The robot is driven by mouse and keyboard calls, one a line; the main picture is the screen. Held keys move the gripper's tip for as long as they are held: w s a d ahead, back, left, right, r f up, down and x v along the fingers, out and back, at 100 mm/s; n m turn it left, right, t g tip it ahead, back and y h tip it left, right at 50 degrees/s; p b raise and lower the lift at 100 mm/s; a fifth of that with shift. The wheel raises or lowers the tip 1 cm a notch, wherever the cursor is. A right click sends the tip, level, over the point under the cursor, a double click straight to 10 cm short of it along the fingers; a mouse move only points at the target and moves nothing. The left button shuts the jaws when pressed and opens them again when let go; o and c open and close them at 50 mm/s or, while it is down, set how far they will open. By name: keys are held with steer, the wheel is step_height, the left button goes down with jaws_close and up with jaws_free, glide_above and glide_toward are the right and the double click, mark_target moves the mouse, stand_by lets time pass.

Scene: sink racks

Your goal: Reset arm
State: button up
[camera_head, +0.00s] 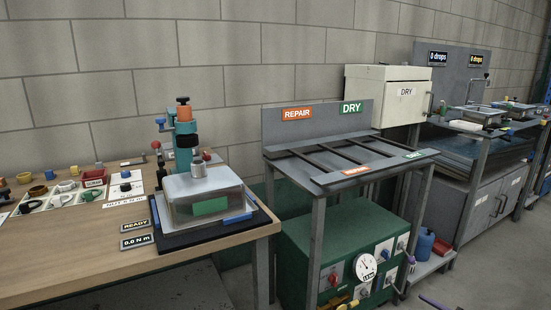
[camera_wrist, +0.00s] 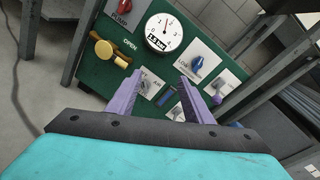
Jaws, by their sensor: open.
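My gripper (camera_wrist: 160,77) shows in the wrist view with its two purple fingers spread apart and nothing between them. It faces the front panel of a green cabinet (camera_wrist: 85,82), tilted in the picture. A purple piece, which looks like a fingertip of mine, shows at the bottom edge of the head view. The panel carries a round pressure gauge (camera_wrist: 164,33), a yellow valve handle (camera_wrist: 106,50) by the word OPEN, and a blue knob (camera_wrist: 196,64). Whether the fingers touch the panel cannot be told.
The green cabinet (camera_head: 300,240) stands under the grey rack table (camera_head: 385,170) with REPAIR and DRY signs. A wooden bench (camera_head: 60,255) with a clear-covered fixture (camera_head: 205,195) is at left. A sink (camera_head: 480,114) is at right. Table legs flank the cabinet; floor shows at lower right.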

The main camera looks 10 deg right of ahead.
steer(key=w+a+f+n+g+y+p, duration=0.1)
steer(key=a+f+n+g+p, duration=0.15)
steer(key=a, duration=0.65)
steer(key=w+a+f+n+g+y+p, duration=0.1)
steer(key=a+f+n+g+p, duration=0.15)
steer(key=a, duration=0.75)
steer(key=w+a+f+n+g+y+p, duration=0.1)
steer(key=a+n+g+p, duration=0.2)
steer(key=a, duration=0.6)
steer(key=s+a+f+n+g+p, duration=0.1)
steer(key=s+a+n+g+p, duration=0.2)
steer(key=a, duration=0.5)
steer(key=s+a+f+n+g+p, duration=0.1)
steer(key=s+a+n+g+p, duration=0.15)
steer(key=s+a, duration=0.35)
steer(key=s+a+r+n+g+h+p, duration=0.2)
steer(key=s+a+n+g+h+p, duration=0.2)
steer(key=s, duration=0.5)
steer(key=s+a+r+n+g+h+p, duration=0.3)
steer(key=s+a+n+p, duration=0.3)
steer(key=s+n, duration=0.3)
steer(key=shift+s+g+h, duration=0.35)
steer(key=shift+s+h, duration=0.1)
steer(key=shift+h, duration=0.45)
steer(key=shift+r, duration=0.1)
